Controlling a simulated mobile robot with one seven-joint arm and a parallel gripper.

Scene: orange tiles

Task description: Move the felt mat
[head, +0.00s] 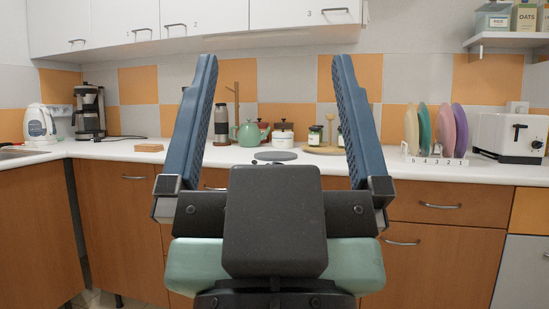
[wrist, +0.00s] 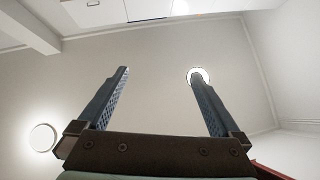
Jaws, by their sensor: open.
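A flat, round grey mat (head: 276,156), which looks like the felt mat, lies on the white counter near its front edge. In the head view it shows between my two fingers, just above the dark body of my gripper. My gripper (head: 274,60) is open and empty, its blue fingers wide apart and pointing up. It is in front of the counter and apart from the mat. In the wrist view my gripper (wrist: 158,70) is open against the ceiling, and no mat shows there.
Behind the mat stand a green teapot (head: 249,133), a white pot (head: 283,135) and a round wooden board (head: 322,150) with jars. A plate rack (head: 432,159) and toaster (head: 508,135) are at right. A wooden block (head: 149,148) lies at left. Upper cabinets (head: 190,22) hang above.

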